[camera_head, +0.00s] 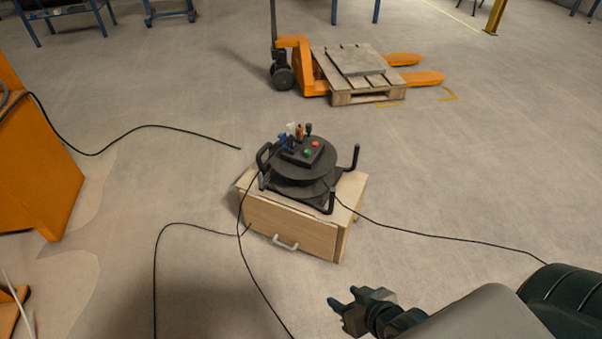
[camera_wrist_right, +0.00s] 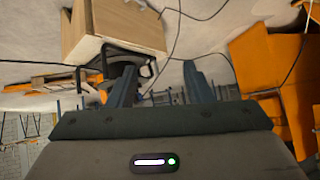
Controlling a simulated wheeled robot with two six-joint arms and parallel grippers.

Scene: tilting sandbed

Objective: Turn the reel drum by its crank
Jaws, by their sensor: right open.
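The black reel drum (camera_head: 293,173) stands on a light wooden cabinet (camera_head: 288,228) in the middle of the head view. An upright black handle (camera_head: 354,160), apparently the crank, sticks up at its right side. A control box (camera_head: 304,152) with red and green buttons sits on top. My right gripper (camera_head: 344,297) is open and empty, in front of the cabinet to the lower right and apart from the reel. In the right wrist view its fingers (camera_wrist_right: 158,72) are spread, with the cabinet (camera_wrist_right: 112,27) and part of the dark reel (camera_wrist_right: 124,66) beyond. My left gripper is not in view.
Black cables (camera_head: 430,233) run over the floor around the cabinet. An orange pallet jack (camera_head: 292,42) with a wooden pallet (camera_head: 352,94) stands behind. An orange structure (camera_head: 36,170) stands at the left. The floor between my right gripper and the cabinet is clear.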

